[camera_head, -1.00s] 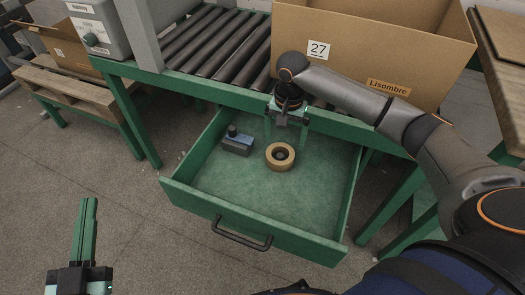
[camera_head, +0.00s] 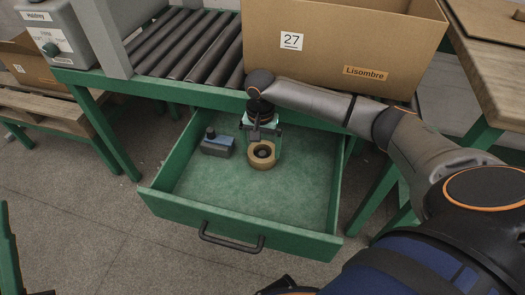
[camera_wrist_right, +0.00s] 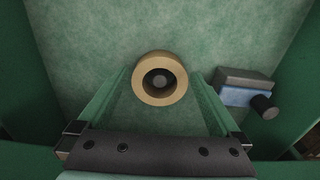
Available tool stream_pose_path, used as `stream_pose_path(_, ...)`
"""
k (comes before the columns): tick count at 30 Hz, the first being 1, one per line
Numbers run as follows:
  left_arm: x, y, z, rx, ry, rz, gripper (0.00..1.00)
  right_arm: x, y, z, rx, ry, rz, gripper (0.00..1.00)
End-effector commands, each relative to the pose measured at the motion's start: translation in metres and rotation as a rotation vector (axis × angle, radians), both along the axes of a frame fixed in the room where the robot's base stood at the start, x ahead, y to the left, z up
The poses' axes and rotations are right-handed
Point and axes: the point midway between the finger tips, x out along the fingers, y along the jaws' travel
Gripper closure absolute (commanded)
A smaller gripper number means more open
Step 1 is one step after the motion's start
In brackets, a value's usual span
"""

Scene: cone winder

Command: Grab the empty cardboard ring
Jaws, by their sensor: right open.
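The tan cardboard ring (camera_head: 262,162) lies flat in the open green drawer (camera_head: 240,236), right of its blue-grey block. In the right wrist view the ring (camera_wrist_right: 160,57) is near the middle, with a dark round thing visible inside its hole. My right gripper (camera_head: 263,143) reaches down into the drawer at the ring. Its green fingers are spread, one on each side of the ring in the wrist view; I cannot tell whether they touch it. A green part of my left gripper (camera_head: 9,255) shows at the lower left edge, mostly cut off.
A blue-grey block with a dark knob (camera_head: 217,144) lies in the drawer left of the ring. The drawer's front part is bare. Rollers (camera_head: 190,45) and a large cardboard box (camera_head: 340,45) marked 27 stand above and behind the drawer.

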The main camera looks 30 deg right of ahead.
Motion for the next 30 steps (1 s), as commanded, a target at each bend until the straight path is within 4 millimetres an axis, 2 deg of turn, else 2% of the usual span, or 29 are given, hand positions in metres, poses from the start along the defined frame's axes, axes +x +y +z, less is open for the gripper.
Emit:
stream_pose_path(5, -0.005, -0.001, 0.002, 0.000, -0.027, -0.008, 1.00, 0.000, 0.000, -0.007, 0.000, 0.000, 0.000, 0.00)
stream_pose_path(15, -0.003, -0.003, -0.027, -0.020, -0.004, -0.034, 1.00, 0.003, 0.000, -0.052, -0.001, -0.001, 0.001, 0.00)
stream_pose_path(23, -0.003, -0.003, -0.026, -0.026, -0.001, -0.039, 1.00, 0.003, 0.000, -0.055, 0.000, -0.001, 0.001, 0.00)
stream_pose_path(30, -0.003, -0.003, -0.026, -0.026, -0.001, -0.039, 1.00, 0.003, 0.000, -0.055, 0.000, -0.001, 0.001, 0.25)
